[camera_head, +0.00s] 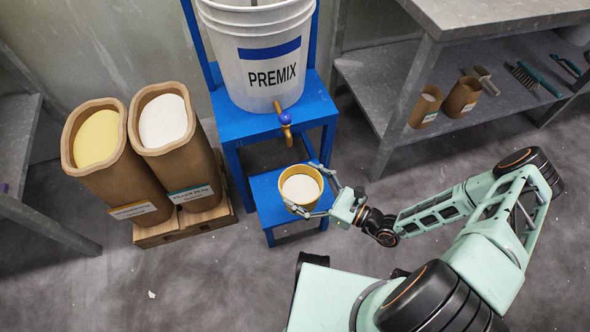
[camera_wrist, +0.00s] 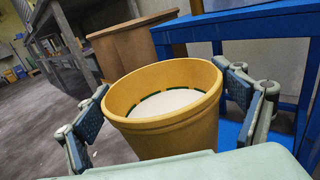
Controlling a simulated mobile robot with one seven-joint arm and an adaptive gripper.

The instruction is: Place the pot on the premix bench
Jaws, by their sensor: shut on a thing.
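The pot (camera_head: 301,189) is yellow, upright and holds white contents. It is over the low blue step below the premix pail's tap; I cannot tell whether it touches the step. My gripper (camera_head: 312,190) is shut on the pot, with a finger on each side. In the wrist view the pot (camera_wrist: 168,108) sits between the two finger pads of my gripper (camera_wrist: 165,112). The premix bench is blue, with an upper top (camera_head: 318,104) and a lower step (camera_head: 268,196). A white pail marked PREMIX (camera_head: 262,62) stands on its upper top.
Two tall brown sacks, one with yellow contents (camera_head: 97,138) and one with white (camera_head: 163,120), stand on a wooden pallet (camera_head: 185,226) at left. A tap (camera_head: 285,122) juts out above the pot. A grey bench (camera_head: 385,75) with tools on its shelf is at right.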

